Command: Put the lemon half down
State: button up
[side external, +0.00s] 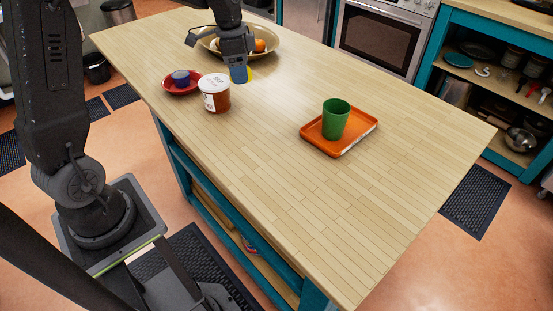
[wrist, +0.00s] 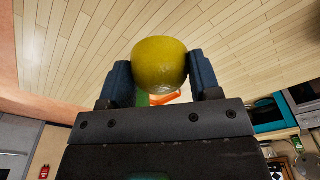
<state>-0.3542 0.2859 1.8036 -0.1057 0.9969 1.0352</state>
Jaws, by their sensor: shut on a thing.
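The yellow lemon half (wrist: 160,62) sits between the two blue fingers of my gripper (wrist: 160,72) in the wrist view, and the gripper is shut on it. In the side view my gripper (side external: 240,76) is low over the wooden counter, in front of a tan bowl. Only a sliver of the lemon half (side external: 250,75) shows there beside the fingers. I cannot tell whether it touches the counter.
The tan bowl (side external: 207,42) with orange fruit is just behind my gripper. A white-lidded jar (side external: 214,94) and a red dish (side external: 172,90) holding a blue item stand left. A green cup (side external: 335,119) stands on an orange tray (side external: 355,138). The counter's front right (side external: 350,220) is clear.

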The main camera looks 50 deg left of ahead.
jog(key=s+d+m, duration=0.7)
jog(key=s+d, duration=0.1)
send_over(278, 163)
jog(key=a, duration=0.1)
jog(key=shift+g+h, duration=0.3)
jog(key=f, duration=0.7)
jog(key=shift+s+f, duration=0.15)
jog(key=shift+s, duration=0.1)
jog(key=shift+w+d+f, duration=0.1)
jog(key=shift+d+f, duration=0.25)
jog(key=shift+d, duration=0.05)
jog(key=shift+f, duration=1.9)
jog(key=shift+f, duration=0.1)
jog(key=o, duration=0.9)
